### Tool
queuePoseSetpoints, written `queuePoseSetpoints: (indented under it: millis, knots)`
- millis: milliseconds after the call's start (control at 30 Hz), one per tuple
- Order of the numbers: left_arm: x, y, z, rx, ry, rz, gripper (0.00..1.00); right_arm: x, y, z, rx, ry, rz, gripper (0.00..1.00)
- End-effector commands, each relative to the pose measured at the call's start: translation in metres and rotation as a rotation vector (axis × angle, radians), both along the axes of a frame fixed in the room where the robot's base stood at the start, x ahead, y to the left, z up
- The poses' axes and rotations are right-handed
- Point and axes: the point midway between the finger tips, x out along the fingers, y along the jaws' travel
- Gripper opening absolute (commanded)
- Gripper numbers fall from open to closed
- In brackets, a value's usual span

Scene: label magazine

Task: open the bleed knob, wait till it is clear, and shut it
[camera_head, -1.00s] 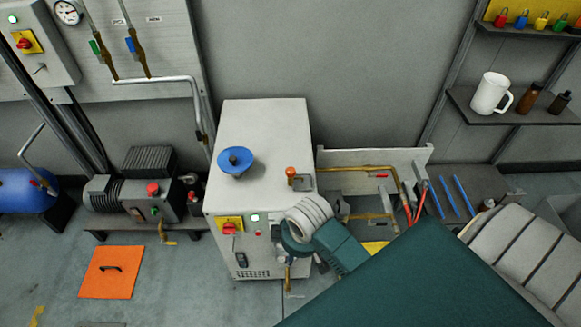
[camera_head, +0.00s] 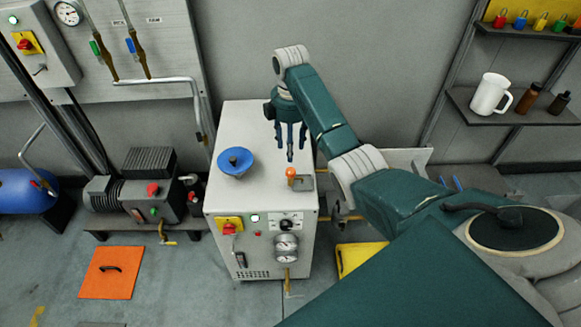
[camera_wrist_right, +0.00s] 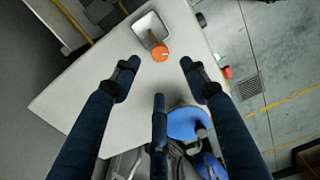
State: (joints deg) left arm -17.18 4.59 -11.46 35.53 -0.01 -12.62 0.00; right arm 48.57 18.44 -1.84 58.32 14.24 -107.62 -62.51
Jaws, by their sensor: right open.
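A small orange knob (camera_head: 291,173), which looks like the bleed knob, stands on top of the pale cabinet (camera_head: 262,130) near its right edge. Beside it is a small shallow metal tray (camera_head: 304,184). In the right wrist view the orange knob (camera_wrist_right: 160,53) shows whole with the tray (camera_wrist_right: 149,22) behind it. My right gripper (camera_head: 291,150) points down above the cabinet top, just behind the knob in the head view. Its three fingers (camera_wrist_right: 159,82) are spread, with nothing between them, and apart from the knob. My left gripper is not in view.
A blue dished part with a dark knob (camera_head: 236,162) stands on the cabinet top to the left. A pipe and wall plate lie to the right, partly behind my arm.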

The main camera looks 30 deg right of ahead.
Motion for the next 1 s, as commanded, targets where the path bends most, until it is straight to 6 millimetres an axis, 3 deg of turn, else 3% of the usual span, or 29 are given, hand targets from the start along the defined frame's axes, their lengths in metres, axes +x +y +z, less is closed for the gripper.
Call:
queuePoseSetpoints:
  millis: [300, 500, 933, 1000]
  knots:
    - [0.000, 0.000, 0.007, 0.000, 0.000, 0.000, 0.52, -0.002, 0.001, -0.060, 0.001, 0.004, -0.001, 0.45]
    - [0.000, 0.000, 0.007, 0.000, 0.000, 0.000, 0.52, -0.001, 0.001, -0.088, 0.000, 0.001, -0.002, 0.45]
    - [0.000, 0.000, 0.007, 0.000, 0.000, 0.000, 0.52, -0.001, 0.000, -0.099, -0.001, 0.000, -0.001, 0.45]
    - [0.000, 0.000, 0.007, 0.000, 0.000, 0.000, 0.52, -0.001, 0.000, -0.099, -0.001, 0.000, -0.002, 0.31]
